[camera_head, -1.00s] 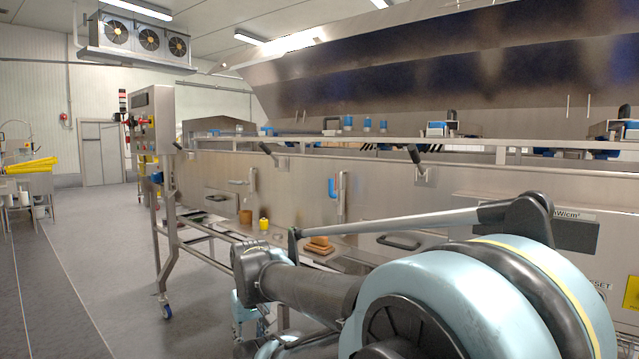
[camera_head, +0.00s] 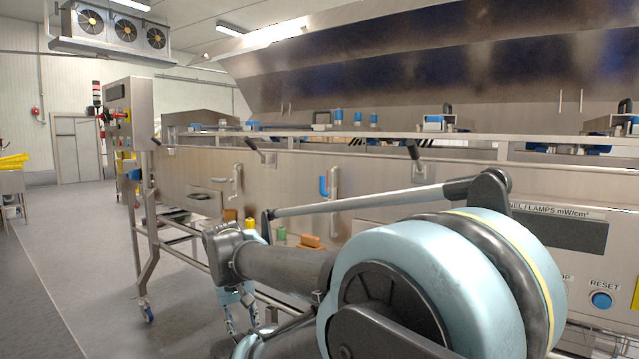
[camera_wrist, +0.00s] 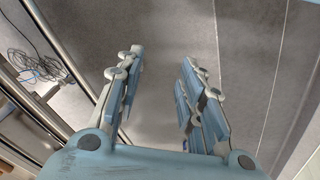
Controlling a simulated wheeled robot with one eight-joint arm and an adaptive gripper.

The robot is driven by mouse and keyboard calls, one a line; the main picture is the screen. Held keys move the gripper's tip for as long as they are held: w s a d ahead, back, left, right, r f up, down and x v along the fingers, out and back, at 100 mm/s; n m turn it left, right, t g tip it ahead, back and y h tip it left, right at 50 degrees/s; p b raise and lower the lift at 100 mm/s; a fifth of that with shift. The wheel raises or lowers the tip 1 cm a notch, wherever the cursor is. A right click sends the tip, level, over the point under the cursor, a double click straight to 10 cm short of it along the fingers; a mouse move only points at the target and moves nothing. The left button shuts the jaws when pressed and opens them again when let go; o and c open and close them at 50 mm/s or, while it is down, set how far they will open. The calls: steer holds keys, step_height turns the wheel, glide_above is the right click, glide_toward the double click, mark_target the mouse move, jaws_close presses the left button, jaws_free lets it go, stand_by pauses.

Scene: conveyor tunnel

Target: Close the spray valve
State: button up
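A blue lever (camera_head: 323,187) sits beside a short vertical steel pipe (camera_head: 334,188) on the steel front of the tunnel machine. It looks like a valve handle, but I see no label on it. A steel handle-like fitting (camera_head: 236,181) is further left on the same front. My gripper (camera_head: 236,305) hangs low in front of the machine, left of and below the blue lever, apart from it. In the wrist view my gripper (camera_wrist: 160,62) has its fingers spread with nothing between them, above grey floor. The blue lever is not in the wrist view.
Black-handled levers (camera_head: 414,150) line the machine's upper edge. A yellow-topped item (camera_head: 250,224), a green item (camera_head: 281,236) and orange-brown blocks (camera_head: 311,242) are low by the front. Coiled cables (camera_wrist: 38,68) lie beyond a rail. The floor (camera_head: 70,260) at left is clear.

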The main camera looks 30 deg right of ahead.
steer(key=w+d+r+m+g+h, duration=0.1)
steer(key=w+d+r+m+h, duration=0.3)
steer(key=d+r, duration=0.4)
steer(key=m+g+h, duration=0.4)
steer(key=m+h, duration=0.8)
steer(key=m, duration=0.3)
glide_toward(322, 188)
steer(key=w+a+r, duration=0.2)
steer(key=a+r, duration=0.1)
steer(key=a, duration=0.4)
steer(key=s+d, duration=0.1)
steer(key=d, duration=0.4)
steer(key=s+d, duration=0.1)
steer(key=d, duration=0.5)
steer(key=s+d, duration=0.1)
steer(key=d, duration=0.5)
steer(key=shift+d+f, duration=0.1)
steer(key=shift+c, duration=0.2)
